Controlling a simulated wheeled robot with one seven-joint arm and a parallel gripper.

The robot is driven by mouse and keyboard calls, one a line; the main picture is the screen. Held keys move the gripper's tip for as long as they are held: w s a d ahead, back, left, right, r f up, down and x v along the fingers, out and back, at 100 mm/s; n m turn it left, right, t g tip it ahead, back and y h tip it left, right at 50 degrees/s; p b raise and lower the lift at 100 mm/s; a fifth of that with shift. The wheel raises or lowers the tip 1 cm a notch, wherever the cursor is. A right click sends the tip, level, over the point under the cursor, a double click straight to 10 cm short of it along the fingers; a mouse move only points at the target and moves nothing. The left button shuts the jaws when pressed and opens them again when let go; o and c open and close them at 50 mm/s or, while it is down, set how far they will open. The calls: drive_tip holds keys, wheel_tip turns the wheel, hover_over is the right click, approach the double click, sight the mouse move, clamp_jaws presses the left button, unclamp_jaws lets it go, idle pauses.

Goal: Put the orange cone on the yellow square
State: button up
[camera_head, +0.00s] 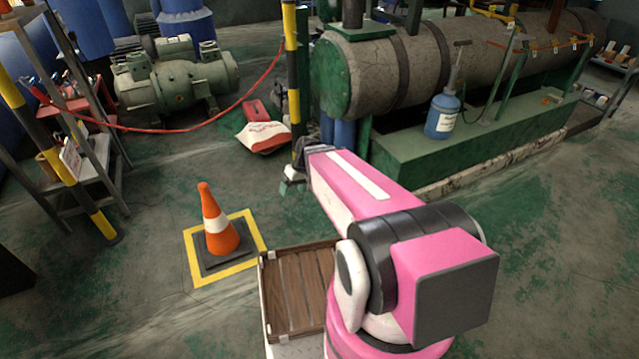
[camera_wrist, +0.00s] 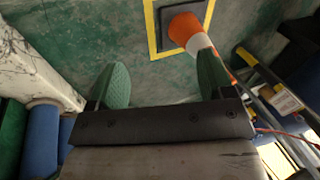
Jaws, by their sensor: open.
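The orange cone (camera_head: 217,225) with a white band and dark square base stands upright on the floor. Its base lies inside the outline of the yellow square (camera_head: 230,271), with floor showing between base and outline in places. In the wrist view the cone (camera_wrist: 184,26) is at the top, seen from above, and part of the yellow square (camera_wrist: 151,30) runs around its base. My gripper (camera_wrist: 163,78) is open, its two green fingers wide apart with nothing between them. The cone is beyond the fingers, its upper part partly behind the right finger.
A wooden-slatted crate (camera_head: 297,290) is right of the square. A striped post (camera_head: 60,155) and a metal rack (camera_head: 85,160) stand left. A red rope (camera_head: 170,129) hangs behind. A white-red sack (camera_head: 263,137) lies near a green motor (camera_head: 175,80). Floor around the cone is clear.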

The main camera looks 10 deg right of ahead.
drive_tip(key=s+d+r+m+h, duration=0.4)
drive_tip(key=d+r, duration=0.1)
drive_tip(key=d, duration=0.3)
drive_tip(key=shift+s+d, duration=0.25)
drive_tip(key=shift+d, duration=0.15)
drive_tip(key=shift+f, duration=0.1)
idle(0.4)
